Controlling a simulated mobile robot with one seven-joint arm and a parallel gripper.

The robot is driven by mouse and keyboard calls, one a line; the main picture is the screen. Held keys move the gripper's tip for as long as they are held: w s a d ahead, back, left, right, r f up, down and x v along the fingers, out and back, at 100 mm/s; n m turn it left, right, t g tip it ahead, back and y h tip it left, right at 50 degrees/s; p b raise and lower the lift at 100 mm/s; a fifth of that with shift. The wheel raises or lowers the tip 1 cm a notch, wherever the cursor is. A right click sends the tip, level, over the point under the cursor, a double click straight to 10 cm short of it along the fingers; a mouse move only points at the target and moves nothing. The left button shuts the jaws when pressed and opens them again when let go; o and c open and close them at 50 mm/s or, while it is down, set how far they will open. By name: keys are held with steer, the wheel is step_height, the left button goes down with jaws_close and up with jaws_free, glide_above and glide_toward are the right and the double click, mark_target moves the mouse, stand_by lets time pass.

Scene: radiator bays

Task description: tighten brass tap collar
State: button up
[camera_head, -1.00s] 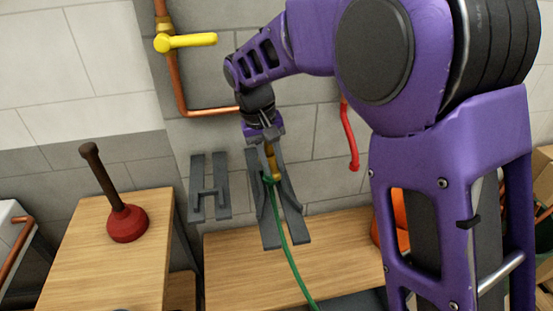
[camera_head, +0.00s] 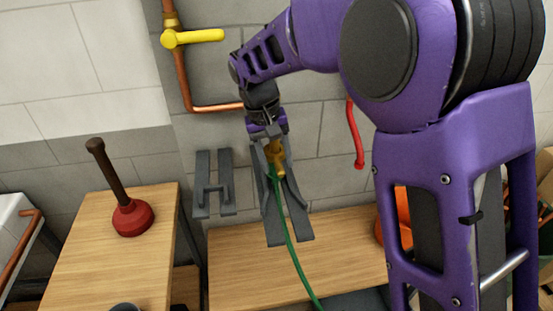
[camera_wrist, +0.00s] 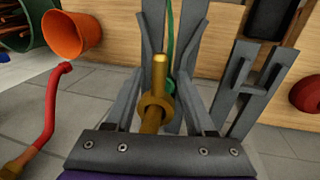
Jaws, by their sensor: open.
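The brass tap (camera_head: 275,158) stands out from the wall, with its ring-shaped collar (camera_wrist: 157,103) and straight spout (camera_wrist: 160,70) clear in the wrist view. My gripper (camera_head: 290,240) is open, its two long grey fingers pointing down in the head view. In the wrist view the fingers (camera_wrist: 170,40) run along either side of the tap, with gaps visible between them and the collar. A green hose (camera_head: 287,235) hangs down by the tap; it also shows behind the spout in the wrist view (camera_wrist: 170,45). The collar's contact with the hose is unclear.
A grey H-shaped bracket (camera_head: 214,184) is close to the left of my fingers. A red bent pipe (camera_head: 354,135) is to the right. A yellow-handled valve (camera_head: 192,37) is above left. A wooden bench (camera_head: 240,270) lies below; a plunger (camera_head: 132,218) stands on another one.

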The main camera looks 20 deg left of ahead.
steer(key=s+a+r+p, duration=0.1)
steer(key=a+r+p, duration=0.1)
steer(key=r, duration=1.5)
steer(key=shift+s+a, duration=0.25)
steer(key=shift+a, duration=0.3)
